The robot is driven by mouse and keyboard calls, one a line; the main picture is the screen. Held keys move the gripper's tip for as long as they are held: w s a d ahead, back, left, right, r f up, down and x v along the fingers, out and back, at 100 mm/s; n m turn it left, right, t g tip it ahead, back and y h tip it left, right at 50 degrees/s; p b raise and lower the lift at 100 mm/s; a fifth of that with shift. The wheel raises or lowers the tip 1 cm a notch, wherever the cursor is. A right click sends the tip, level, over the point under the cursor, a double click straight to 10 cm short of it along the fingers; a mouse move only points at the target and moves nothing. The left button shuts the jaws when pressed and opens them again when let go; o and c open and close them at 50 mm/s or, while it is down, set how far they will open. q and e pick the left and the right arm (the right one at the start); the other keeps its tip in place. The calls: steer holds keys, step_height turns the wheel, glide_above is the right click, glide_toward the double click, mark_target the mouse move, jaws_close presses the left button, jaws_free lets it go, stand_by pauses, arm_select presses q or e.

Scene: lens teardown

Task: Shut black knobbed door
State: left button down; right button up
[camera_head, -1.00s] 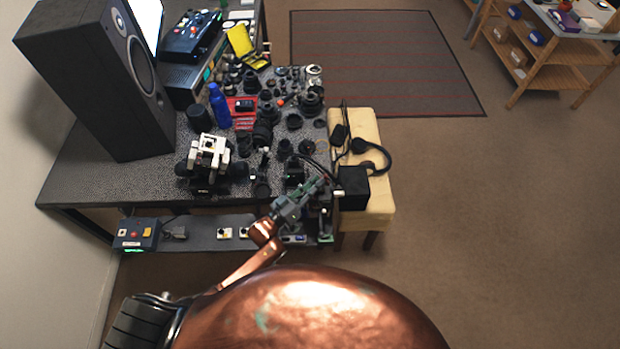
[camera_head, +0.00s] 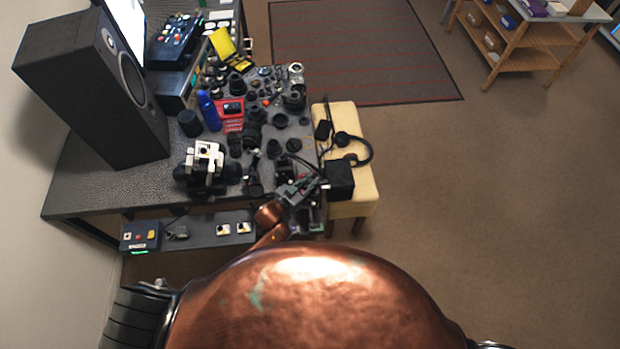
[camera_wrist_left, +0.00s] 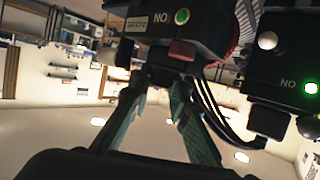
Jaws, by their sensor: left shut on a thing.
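My left gripper (camera_head: 304,188) is at the front right corner of the dark table, beside a black box (camera_head: 341,180). In the left wrist view its two green fingers (camera_wrist_left: 160,84) reach up to a black unit (camera_wrist_left: 165,28) marked NO, with a green light and a red part. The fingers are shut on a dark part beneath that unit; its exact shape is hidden. A second black unit (camera_wrist_left: 285,70) with a silver knob and green light is at the right. I cannot tell which surface is the knobbed door. My right gripper is not in view.
A cream stool (camera_head: 350,205) with headphones (camera_head: 362,150) stands against the table's right side. The dark table (camera_head: 105,185) holds a large speaker (camera_head: 85,85), a white-and-black camera (camera_head: 207,160) and several lenses. Open floor (camera_head: 480,200) lies to the right.

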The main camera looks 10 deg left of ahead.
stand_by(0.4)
arm_select(q)
steer(key=c, duration=1.8)
jaws_free()
